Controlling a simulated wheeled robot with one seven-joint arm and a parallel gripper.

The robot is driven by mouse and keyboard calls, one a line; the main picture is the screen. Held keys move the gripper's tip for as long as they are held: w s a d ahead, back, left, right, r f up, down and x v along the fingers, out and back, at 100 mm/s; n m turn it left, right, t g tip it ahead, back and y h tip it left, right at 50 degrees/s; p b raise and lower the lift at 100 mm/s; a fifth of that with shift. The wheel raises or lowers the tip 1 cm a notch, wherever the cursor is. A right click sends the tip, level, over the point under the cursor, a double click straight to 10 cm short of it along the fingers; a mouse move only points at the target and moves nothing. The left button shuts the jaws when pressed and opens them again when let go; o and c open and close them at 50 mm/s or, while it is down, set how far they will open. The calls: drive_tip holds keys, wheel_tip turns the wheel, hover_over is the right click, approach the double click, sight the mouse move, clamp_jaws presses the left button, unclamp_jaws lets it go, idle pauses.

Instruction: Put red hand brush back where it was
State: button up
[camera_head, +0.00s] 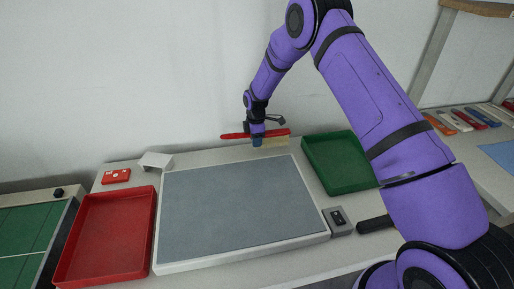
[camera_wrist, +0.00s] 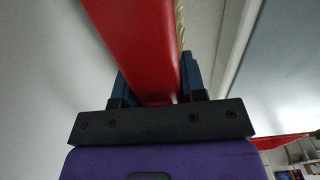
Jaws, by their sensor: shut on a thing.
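The red hand brush (camera_head: 235,136) has a long red handle and pale bristles on its right part, pointing down. My gripper (camera_head: 258,141) is shut on it and holds it above the back edge of the grey work surface, against the white wall. In the wrist view, the red brush (camera_wrist: 135,40) runs between the two blue fingers of my gripper (camera_wrist: 160,80), with a strip of pale bristles along its right side. Whether the brush touches the table below cannot be told.
The grey mat (camera_head: 235,205) is bare. A red tray (camera_head: 65,276) stands at left, a green tray (camera_head: 340,160) at right. A red box (camera_head: 116,176) and a white wedge-like block (camera_head: 155,161) sit at back left. A small grey switch box (camera_head: 339,221) and a black handle-like item (camera_head: 375,224) lie at front right.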

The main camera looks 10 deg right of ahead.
sight(256, 154)
drive_tip(key=shift+f, duration=2.05)
drive_tip(key=shift+f, duration=0.15)
drive_tip(key=shift+f, duration=0.15)
drive_tip(key=shift+s+f, duration=0.15)
drive_tip(key=shift+f, duration=0.2)
clamp_jaws()
drive_tip(key=o, duration=1)
unclamp_jaws()
drive_tip(key=shift+d+f, duration=0.1)
drive_tip(key=shift+o, duration=0.2)
wheel_tip(256, 154, up, 14)
drive_tip(key=shift+f, duration=0.25)
drive_tip(key=shift+r, duration=0.15)
